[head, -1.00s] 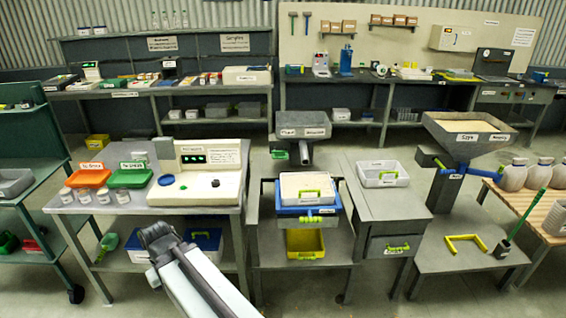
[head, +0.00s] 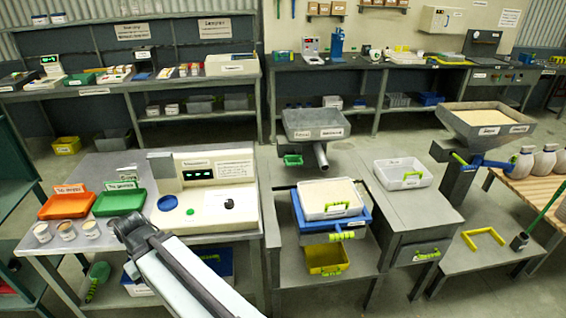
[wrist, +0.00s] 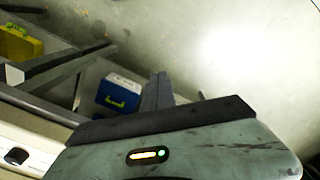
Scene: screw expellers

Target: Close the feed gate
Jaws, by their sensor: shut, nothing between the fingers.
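Two grey hoppers stand on the floor side. The right hopper (head: 487,125) is filled with pale material, and a blue fitting (head: 487,163) with a yellow-green handle sits under it. The middle hopper (head: 315,124) has a small green part (head: 292,161) beneath it and a grey spout. Which fitting is the feed gate, and how far it stands open, I cannot tell. In the wrist view my gripper (wrist: 158,90) shows as a narrow dark shape, shut and empty, away from both hoppers. My arm is at the front left in the head view.
A bench with a white control panel (head: 214,190), an orange tray (head: 68,204) and a green tray (head: 121,202) stands close at the left. A white bin (head: 403,173) rests on a cabinet between the hoppers.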

